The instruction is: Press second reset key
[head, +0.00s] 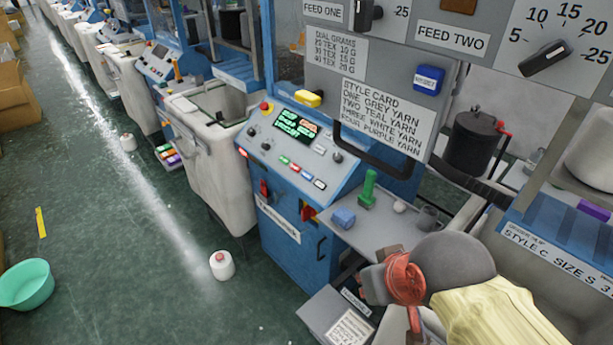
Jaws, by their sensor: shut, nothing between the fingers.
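The blue machine's sloping control panel (262,146) is in the middle of the head view. It has a row of small coloured keys, among them a green key (283,159), a red key (294,167) and a white key (319,184). Their lettering is too small to read, so I cannot tell which one is the second reset key. A blue block (428,79) with unreadable lettering sits on the grey board above. My gripper (364,285) is at the lower right, shut and empty, below and to the right of the keys and apart from them. My arm hides part of the shelf behind it.
A grey shelf (375,232) beside the panel holds a blue cube (344,218), a green spool (369,188) and a small cup (428,217). A dark handle (370,154) juts above. A white yarn cone (221,265) and teal basin (26,285) stand on the floor, otherwise largely clear.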

